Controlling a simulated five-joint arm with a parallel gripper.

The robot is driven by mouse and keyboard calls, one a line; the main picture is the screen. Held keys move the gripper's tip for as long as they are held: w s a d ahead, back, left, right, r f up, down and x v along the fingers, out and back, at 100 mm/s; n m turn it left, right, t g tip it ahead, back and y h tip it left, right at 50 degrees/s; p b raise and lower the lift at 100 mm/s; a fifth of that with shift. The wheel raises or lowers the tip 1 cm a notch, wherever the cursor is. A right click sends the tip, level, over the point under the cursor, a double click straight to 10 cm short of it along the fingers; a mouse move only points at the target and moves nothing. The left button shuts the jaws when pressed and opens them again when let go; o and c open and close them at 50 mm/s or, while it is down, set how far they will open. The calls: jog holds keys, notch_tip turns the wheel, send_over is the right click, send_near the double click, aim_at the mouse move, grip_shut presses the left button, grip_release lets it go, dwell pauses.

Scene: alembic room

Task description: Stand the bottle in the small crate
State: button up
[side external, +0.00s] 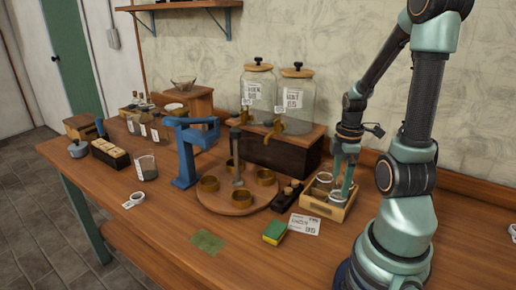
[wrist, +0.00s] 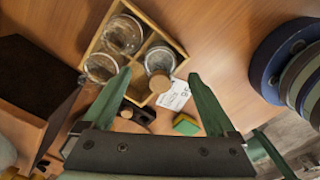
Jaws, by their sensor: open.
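The small crate (side external: 323,211) is a light wooden box with dividers, right of centre on the bench; it also shows in the wrist view (wrist: 111,91). Two clear round glass jars (wrist: 123,34) (wrist: 102,67) stand in its compartments. In the side view my gripper (side external: 346,178) is low over the crate.
Large dispensers (side external: 258,98) on a dark wooden stand (side external: 280,150) rise behind. A round board (side external: 238,203) holds several brass cups.

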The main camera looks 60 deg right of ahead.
notch_tip(320, 180, up, 9)
jog(key=shift+w+f, duration=0.1)
jog(key=w+a+r+m+t, duration=0.2)
jog(key=w+a, duration=0.3)
jog(key=a, duration=0.6)
jog(key=w+a+r+m+t, duration=0.3)
jog(key=w+a+r+m, duration=0.2)
jog(key=a, duration=0.6)
jog(key=shift+w+t, duration=0.3)
jog(key=shift+w, duration=0.45)
